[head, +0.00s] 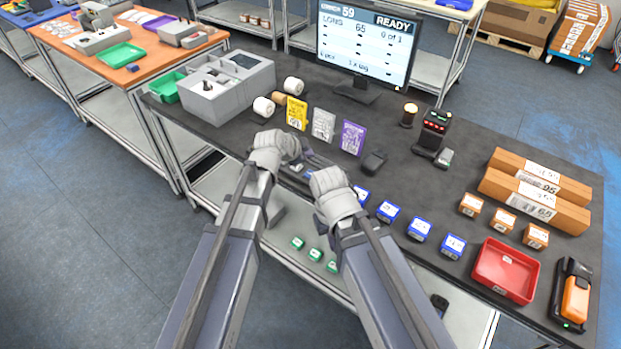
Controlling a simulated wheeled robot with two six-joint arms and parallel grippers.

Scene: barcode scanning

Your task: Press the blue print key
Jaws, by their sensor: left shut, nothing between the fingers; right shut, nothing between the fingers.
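I cannot make out a blue print key in the head view. A grey boxy machine (228,88) with a small dark screen stands at the table's back left; it may be the printer, and no blue key shows on it. My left gripper (297,160) and my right gripper (315,172) are close together over the table's front edge, in front of the coloured cards. Both are shut and empty, their fingertips small and partly hidden by my wrists. Small blue bits show between them, too covered to identify.
Yellow, white and purple cards (352,137) stand behind my grippers, with a small dark device (374,162) beside them. Blue boxes (420,229) line the front edge. A red tray (505,270), an orange scanner (573,295), long cartons (535,198) and a monitor (366,42) reading READY surround the clear middle.

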